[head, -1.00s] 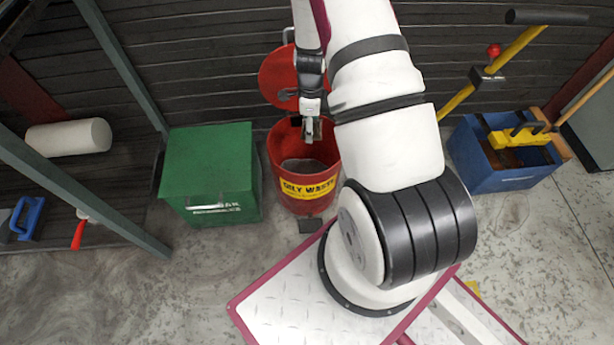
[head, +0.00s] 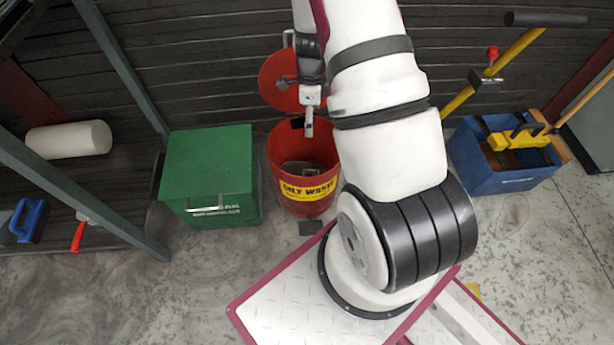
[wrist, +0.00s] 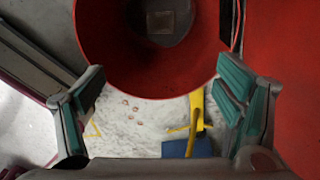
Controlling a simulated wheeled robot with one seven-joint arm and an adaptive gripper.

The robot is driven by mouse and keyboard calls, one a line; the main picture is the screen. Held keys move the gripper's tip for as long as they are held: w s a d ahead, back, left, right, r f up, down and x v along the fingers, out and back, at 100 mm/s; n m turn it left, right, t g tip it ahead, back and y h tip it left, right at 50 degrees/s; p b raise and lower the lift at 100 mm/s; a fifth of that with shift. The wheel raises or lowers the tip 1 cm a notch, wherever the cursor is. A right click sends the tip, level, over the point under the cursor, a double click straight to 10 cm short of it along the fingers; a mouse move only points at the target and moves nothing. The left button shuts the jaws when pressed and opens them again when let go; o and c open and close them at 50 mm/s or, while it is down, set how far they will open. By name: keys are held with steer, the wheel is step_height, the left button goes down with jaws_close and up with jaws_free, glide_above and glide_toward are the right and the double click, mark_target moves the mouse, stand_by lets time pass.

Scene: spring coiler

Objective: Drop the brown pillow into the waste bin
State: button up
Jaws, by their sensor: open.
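The red waste bin (head: 276,160), with a yellow "OILY WASTE" label, stands on the floor with its round lid raised behind. My gripper (head: 309,130) is above the bin's mouth in the head view. In the wrist view my gripper (wrist: 163,90) is open, its two green-padded fingers wide apart with nothing between them. The wrist view looks into the bin (wrist: 150,80). A small flat brownish square (wrist: 161,22) lies on its dark bottom; it looks like the brown pillow. In the head view a dim brownish patch shows inside the bin, partly shaded.
A green box (head: 208,170) stands close left of the bin. A blue bin (head: 495,178) with yellow-handled tools is at the right. A shelf with a white roll (head: 68,139) is at the left. The raised red lid (head: 285,85) is close to my gripper.

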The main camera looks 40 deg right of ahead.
step_height(320, 180, up, 7)
stand_by(0.3)
steer(key=shift+r, duration=0.1)
